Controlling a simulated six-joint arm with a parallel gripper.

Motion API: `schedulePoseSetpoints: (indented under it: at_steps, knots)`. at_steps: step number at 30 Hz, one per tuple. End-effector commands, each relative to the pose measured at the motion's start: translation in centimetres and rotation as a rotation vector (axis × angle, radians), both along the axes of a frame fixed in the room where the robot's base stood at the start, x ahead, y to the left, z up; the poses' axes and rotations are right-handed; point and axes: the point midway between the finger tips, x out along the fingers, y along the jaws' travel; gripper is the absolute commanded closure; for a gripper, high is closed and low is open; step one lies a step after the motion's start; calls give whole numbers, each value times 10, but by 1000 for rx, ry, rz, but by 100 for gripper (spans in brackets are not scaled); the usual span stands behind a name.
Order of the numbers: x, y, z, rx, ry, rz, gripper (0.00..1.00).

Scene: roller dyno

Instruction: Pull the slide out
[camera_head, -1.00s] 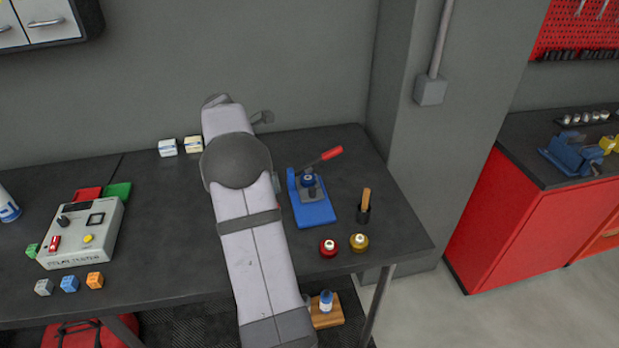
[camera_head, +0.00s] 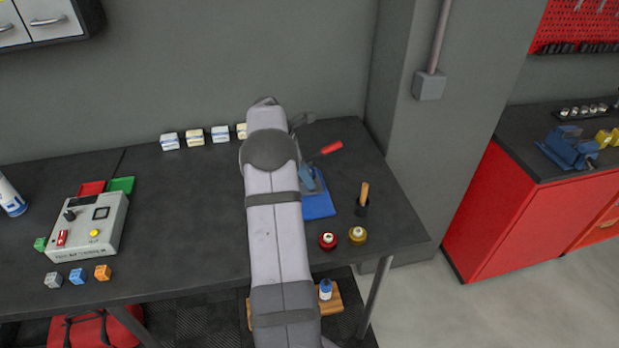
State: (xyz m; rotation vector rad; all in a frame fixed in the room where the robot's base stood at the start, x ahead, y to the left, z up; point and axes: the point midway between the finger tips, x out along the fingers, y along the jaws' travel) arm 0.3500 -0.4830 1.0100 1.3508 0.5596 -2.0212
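A blue press-like tool (camera_head: 319,205) with a red-tipped lever (camera_head: 331,148) stands on the dark bench at the right. My arm covers its left part, and I cannot make out a slide on it. A grey tester box (camera_head: 88,227) with a red switch, a yellow button and a small dark display sits at the left of the bench. My gripper is not clearly visible; the far end of my arm reaches toward the back of the bench, beside the blue tool.
Red (camera_head: 328,241) and yellow (camera_head: 357,236) round pieces and a dark holder (camera_head: 362,207) stand at the bench's right front. Several small boxes (camera_head: 194,136) line the back. Three small cubes (camera_head: 78,276) lie at the left front. The middle left of the bench (camera_head: 180,215) is clear.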

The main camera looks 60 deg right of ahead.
Motion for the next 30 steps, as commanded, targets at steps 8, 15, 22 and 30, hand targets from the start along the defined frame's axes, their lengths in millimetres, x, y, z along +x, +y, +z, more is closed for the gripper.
schedulePoseSetpoints:
  at_steps: [8, 15, 22, 30]
  knots:
    - [-6, -6, -19, 0, 1, 1, 75]
    - [-6, -6, -22, -1, -1, 0, 75]
    - [-6, -6, -21, 0, 0, 0, 100]
    - [-11, -1, -21, 0, 1, 0, 100]
